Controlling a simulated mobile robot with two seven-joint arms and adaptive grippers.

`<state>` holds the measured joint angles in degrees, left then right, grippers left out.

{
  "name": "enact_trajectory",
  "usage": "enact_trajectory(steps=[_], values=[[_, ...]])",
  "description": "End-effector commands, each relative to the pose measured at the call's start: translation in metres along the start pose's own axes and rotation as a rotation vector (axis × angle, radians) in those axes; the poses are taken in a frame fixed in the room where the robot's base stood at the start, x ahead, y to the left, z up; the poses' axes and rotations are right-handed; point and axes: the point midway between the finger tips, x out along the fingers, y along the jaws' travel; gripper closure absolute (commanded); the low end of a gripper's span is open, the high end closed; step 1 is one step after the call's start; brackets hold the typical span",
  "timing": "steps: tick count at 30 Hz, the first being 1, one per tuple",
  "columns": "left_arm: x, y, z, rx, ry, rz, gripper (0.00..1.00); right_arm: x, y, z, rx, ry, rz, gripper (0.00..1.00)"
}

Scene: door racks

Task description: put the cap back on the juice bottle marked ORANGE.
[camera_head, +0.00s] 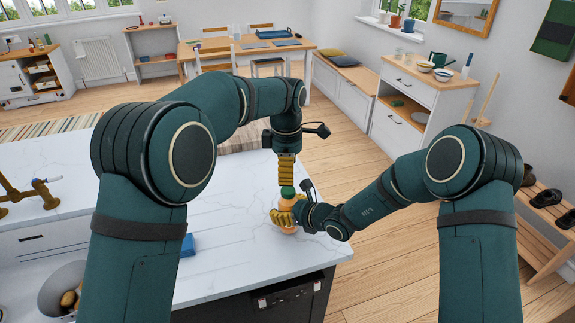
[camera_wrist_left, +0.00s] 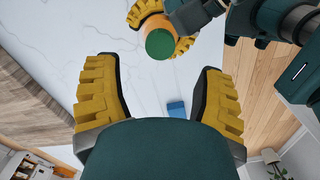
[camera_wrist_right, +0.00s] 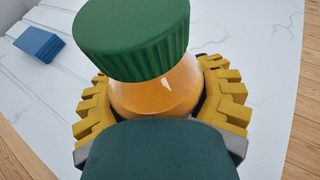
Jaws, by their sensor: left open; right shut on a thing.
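The juice bottle (camera_head: 290,229) holds orange juice and stands near the counter's right end; no label is readable. A green cap (camera_head: 288,192) sits at its mouth, and whether it is fully seated I cannot tell. My right gripper (camera_head: 284,214) is shut around the bottle's body, also seen in the right wrist view (camera_wrist_right: 160,105), where the green cap (camera_wrist_right: 132,38) is above the orange bottle (camera_wrist_right: 155,95). My left gripper (camera_head: 287,181) is open, pointing down just above the cap. In the left wrist view the cap (camera_wrist_left: 160,43) lies beyond the open fingers (camera_wrist_left: 158,75), apart from them.
A blue block (camera_wrist_right: 38,42) lies on the white marble counter (camera_head: 225,215), which is otherwise clear around the bottle. A brass tap (camera_head: 30,195) and sink are at the left. The counter's right edge drops to the wooden floor. A dining table (camera_head: 225,52) stands farther off.

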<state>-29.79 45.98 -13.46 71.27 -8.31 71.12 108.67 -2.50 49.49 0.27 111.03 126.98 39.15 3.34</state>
Motion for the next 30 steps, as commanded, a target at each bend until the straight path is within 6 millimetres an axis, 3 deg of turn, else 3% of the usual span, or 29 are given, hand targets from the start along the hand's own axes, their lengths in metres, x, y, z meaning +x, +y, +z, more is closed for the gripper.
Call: enact_trajectory(steps=[12,26,27,30], values=[[0.059,-0.001,0.0,0.001,0.001,-0.003,0.31,0.0,0.0,0.0,0.0,0.0,0.0,1.0],[0.069,-0.001,0.0,0.001,0.0,-0.001,0.31,0.0,0.0,0.0,0.0,0.0,0.0,1.0],[0.069,-0.001,0.0,0.001,0.0,-0.001,0.36,0.0,0.0,0.0,0.0,0.0,0.0,1.0],[0.069,-0.001,0.0,0.001,0.0,-0.001,0.71,0.0,0.0,0.0,0.0,0.0,0.0,1.0]])
